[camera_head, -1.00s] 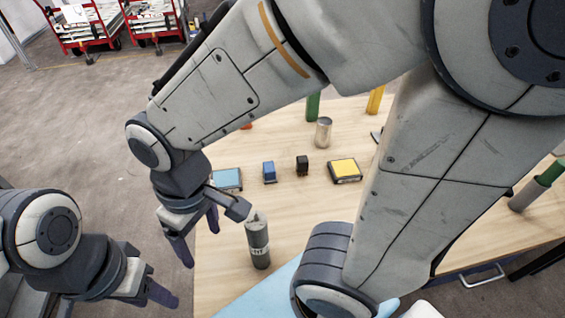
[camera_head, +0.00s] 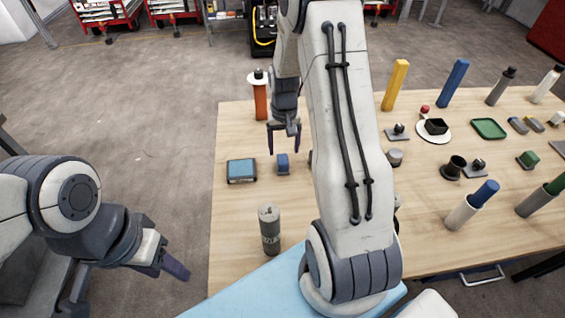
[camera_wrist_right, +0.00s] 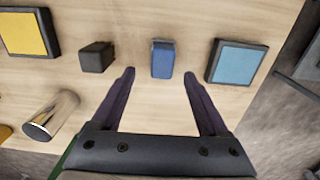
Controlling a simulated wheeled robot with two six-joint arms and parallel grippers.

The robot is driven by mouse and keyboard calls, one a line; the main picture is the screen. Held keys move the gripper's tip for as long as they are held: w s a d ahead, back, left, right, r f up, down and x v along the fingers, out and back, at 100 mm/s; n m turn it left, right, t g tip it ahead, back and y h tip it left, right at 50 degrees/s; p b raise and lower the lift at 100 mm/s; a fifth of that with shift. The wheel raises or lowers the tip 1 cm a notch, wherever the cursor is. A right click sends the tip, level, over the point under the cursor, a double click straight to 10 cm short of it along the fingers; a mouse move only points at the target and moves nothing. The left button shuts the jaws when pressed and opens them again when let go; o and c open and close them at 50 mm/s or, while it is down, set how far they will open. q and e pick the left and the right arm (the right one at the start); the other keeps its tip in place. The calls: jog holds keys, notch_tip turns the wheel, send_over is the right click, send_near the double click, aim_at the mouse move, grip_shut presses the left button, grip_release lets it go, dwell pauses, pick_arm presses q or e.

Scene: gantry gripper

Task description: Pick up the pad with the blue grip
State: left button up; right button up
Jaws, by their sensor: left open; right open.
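The pad with the blue grip (camera_head: 283,168) stands on the wooden table; it also shows in the right wrist view (camera_wrist_right: 162,61), its small blue block upright on a grey base. My right gripper (camera_head: 284,149) is open and empty, just beyond the pad in the head view. In the right wrist view its fingers (camera_wrist_right: 159,74) are spread with the blue grip in line with the gap between them; I cannot tell the height left. My left gripper (camera_head: 168,264) is open and empty, off the table at the lower left.
A flat blue-topped box (camera_wrist_right: 237,62) is right of the pad in the wrist view. A black block (camera_wrist_right: 97,56), a yellow-topped box (camera_wrist_right: 26,32) and a metal cylinder (camera_wrist_right: 51,115) are to its left. My right arm hides part of the table.

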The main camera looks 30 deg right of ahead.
aim_at(283, 158)
jog(key=f, duration=0.1)
jog(key=f+p, duration=0.1)
jog(key=f, duration=0.2)
jog(key=shift+a+f, duration=0.25)
jog(key=shift+f, duration=0.1)
jog(key=shift+f+p, duration=0.3)
jog(key=shift+f, duration=0.25)
grip_shut()
